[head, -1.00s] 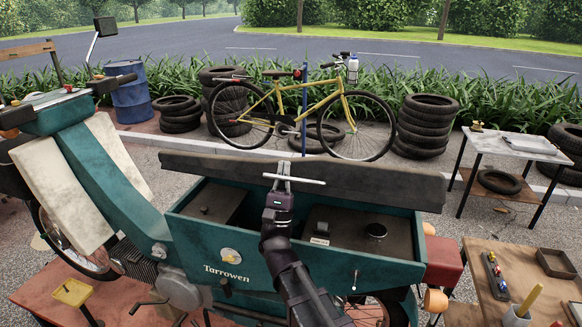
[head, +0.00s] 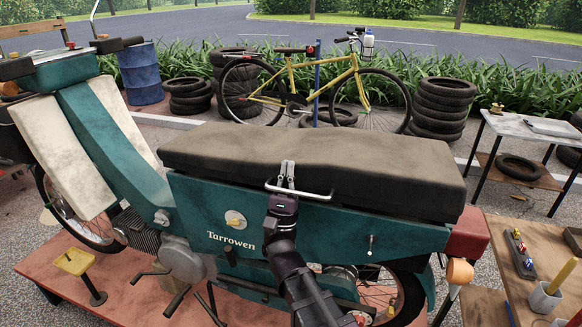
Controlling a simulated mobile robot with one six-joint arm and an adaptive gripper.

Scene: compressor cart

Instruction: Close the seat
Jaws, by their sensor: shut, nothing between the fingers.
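The long dark seat (head: 320,160) lies over the teal body (head: 325,235) of the scooter marked Tarrowen. Its top faces up and it covers the storage bay, whose inside is hidden. A thin dark line runs under the seat's near edge; I cannot tell whether it is fully down. A light metal grab bar (head: 318,195) shows at the seat's near edge. My gripper (head: 287,172) is shut with nothing held, upright against the seat's near side by the bar. I cannot tell whether the fingertips touch the seat.
A wooden table (head: 530,265) with a pen cup stands at the right. A yellow bicycle (head: 315,88), stacked tyres (head: 440,105) and a blue drum (head: 140,72) stand behind.

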